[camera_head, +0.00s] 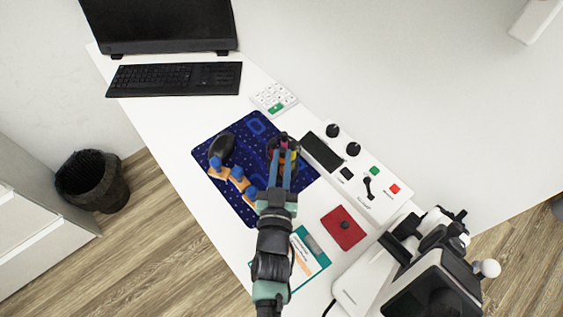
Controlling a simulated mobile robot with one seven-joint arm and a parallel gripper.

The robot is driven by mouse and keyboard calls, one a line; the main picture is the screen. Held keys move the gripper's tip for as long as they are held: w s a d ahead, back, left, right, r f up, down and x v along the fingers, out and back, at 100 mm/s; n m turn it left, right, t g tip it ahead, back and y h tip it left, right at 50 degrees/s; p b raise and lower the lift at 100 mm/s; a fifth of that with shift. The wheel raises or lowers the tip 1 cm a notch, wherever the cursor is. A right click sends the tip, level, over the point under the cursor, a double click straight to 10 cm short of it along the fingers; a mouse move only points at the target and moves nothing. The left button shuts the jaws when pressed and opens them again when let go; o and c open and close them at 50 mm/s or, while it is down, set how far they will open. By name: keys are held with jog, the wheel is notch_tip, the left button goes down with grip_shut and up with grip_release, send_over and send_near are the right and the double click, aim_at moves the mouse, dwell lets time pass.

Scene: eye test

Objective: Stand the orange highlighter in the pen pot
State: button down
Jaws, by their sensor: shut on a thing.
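My gripper (283,158) reaches over the dark blue desk mat with its two blue fingers pointing away from me. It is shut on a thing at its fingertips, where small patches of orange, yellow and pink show. The held thing looks like the orange highlighter, but the fingers hide most of it and its tilt cannot be told. A dark round shape (291,143), which looks like the pen pot, shows around the fingertips. I cannot tell whether the highlighter is inside it, above it or in front of it.
To the right are a white control panel (369,160), a red pad (338,232) and a white-black machine (432,272). A keyboard (175,79) lies at the back.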

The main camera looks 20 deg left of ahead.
jog(key=shift+f, duration=0.15)
jog(key=c, duration=0.8)
grip_release()
jog(key=shift+c, duration=0.2)
jog(key=shift+r, duration=0.2)
jog(key=s+d, duration=0.2)
jog(key=s, duration=0.9)
jog(key=shift+s+d, duration=0.2)
jog(key=shift+s, duration=0.2)
